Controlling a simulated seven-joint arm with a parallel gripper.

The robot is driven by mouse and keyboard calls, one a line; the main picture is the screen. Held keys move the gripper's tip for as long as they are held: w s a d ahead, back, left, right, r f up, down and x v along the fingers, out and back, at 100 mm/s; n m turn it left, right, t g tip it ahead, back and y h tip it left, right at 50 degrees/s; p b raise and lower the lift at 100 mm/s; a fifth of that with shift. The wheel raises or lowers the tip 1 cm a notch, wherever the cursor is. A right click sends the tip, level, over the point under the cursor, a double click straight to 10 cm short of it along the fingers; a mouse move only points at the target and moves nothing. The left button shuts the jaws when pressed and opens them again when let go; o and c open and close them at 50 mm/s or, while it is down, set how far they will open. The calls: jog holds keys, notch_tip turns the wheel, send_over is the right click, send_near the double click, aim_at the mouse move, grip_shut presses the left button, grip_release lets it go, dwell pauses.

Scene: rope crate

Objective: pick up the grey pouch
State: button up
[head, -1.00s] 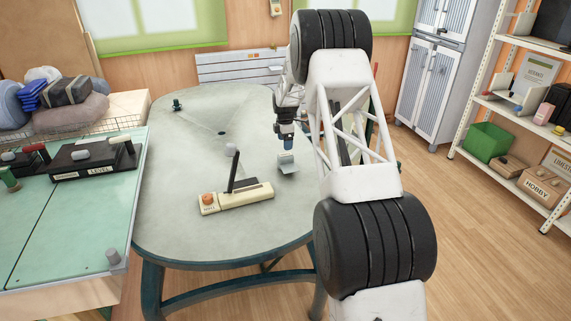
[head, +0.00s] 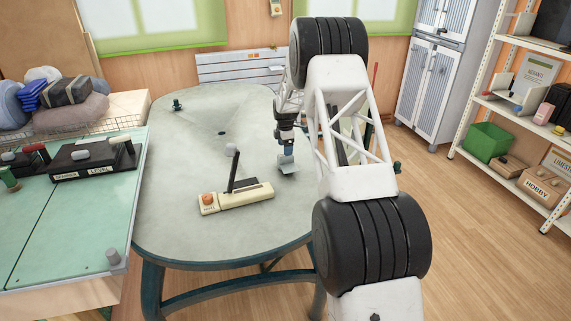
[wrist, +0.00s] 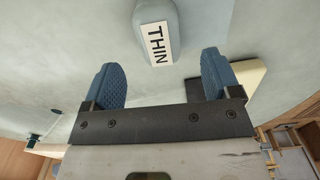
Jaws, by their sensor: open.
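A small grey pouch (head: 288,166) is on the table under my gripper (head: 287,150). In the wrist view, the grey pouch (wrist: 156,14) has a white label reading THIN and lies just beyond the fingertips, near the middle of the gap. In the wrist view, my gripper (wrist: 162,72) has its two blue fingers wide apart with nothing between them. I cannot tell from the head view how far the fingertips are above the pouch.
A cream switch box with a black lever (head: 237,196) stands on the table (head: 190,130), left of the pouch. A green-topped bench (head: 60,225) stands at the left, with a wire basket of bundles (head: 85,122) behind it. The table's left half is mostly clear.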

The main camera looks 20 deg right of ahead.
aim_at(288, 165)
jog(key=shift+w+d+f, duration=0.1)
jog(key=shift+f, duration=2.5)
jog(key=shift+c, duration=0.2)
jog(key=c, duration=1.1)
jog(key=shift+c, duration=0.2)
jog(key=shift+r, duration=0.15)
